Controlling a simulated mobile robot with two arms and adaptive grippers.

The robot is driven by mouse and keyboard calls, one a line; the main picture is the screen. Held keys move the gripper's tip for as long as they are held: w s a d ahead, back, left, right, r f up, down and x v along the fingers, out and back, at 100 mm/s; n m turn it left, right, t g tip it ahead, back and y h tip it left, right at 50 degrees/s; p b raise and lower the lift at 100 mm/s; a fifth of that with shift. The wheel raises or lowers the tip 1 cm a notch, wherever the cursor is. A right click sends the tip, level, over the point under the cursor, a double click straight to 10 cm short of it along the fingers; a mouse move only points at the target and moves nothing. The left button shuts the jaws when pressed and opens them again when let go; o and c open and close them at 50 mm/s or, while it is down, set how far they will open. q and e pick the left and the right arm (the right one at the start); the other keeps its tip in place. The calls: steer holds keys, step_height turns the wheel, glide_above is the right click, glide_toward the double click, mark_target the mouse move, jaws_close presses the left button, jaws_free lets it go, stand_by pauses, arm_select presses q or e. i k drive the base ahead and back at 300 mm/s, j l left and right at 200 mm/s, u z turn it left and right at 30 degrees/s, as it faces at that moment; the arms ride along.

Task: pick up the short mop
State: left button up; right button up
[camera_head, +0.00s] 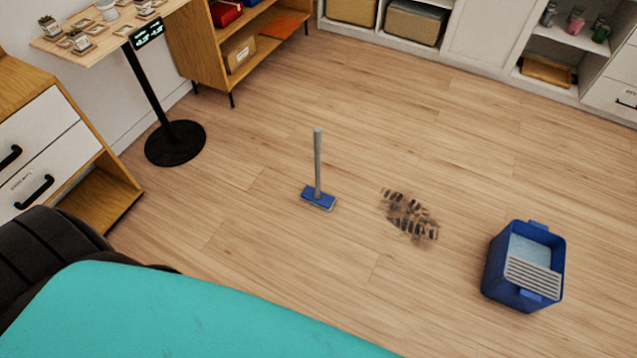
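The short mop (317,172) stands upright on the wooden floor in the middle of the head view. It has a thin grey handle and a flat blue head (318,197) resting on the floor. Nothing touches it. Neither of my grippers shows in this view, so their state is hidden.
A dark dirty patch (410,216) lies right of the mop. A blue bucket (496,268) with water and a grey grate stands farther right. A black-based pedestal table (175,143), drawers (38,150) and shelves (203,55) line the left and back. A teal surface (150,315) fills the lower left.

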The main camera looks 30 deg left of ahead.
mark_target(317, 198)
steer(key=l+z, duration=0.1)
steer(key=z, duration=0.25)
steer(key=i+l+z, duration=0.1)
steer(key=z, duration=0.25)
steer(key=i+z, duration=0.1)
steer(key=z, duration=0.25)
steer(key=u, duration=2.05)
steer(key=i+j, duration=0.1)
steer(key=j, duration=0.1)
